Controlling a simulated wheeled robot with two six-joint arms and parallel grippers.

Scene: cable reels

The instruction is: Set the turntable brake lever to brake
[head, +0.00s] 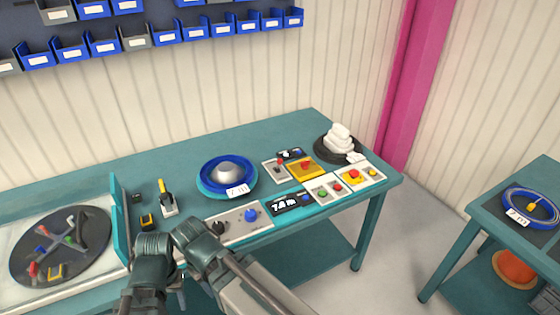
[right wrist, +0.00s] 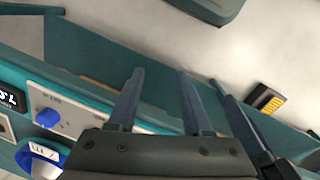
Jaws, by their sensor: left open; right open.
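The lever (head: 166,198) has a yellow and black handle on a pale base. It stands on the teal bench right of the dark round turntable (head: 40,262) in the head view. Its handle points up and slightly away; no brake marking is readable. My arm links cross the bench front just below the lever in the head view, apart from it in the picture. My left gripper is there among the links, its fingertips hard to make out. My right gripper (right wrist: 158,88) shows two parted, empty fingers in the right wrist view. The lever is not clearly seen there.
A small yellow-black block (head: 147,222) sits beside the lever. A teal upright plate (head: 120,220) stands between turntable and lever. A knob panel (head: 236,222) is right of my arm, with a blue reel (head: 225,172) behind. More control boxes (head: 325,190) stand farther right.

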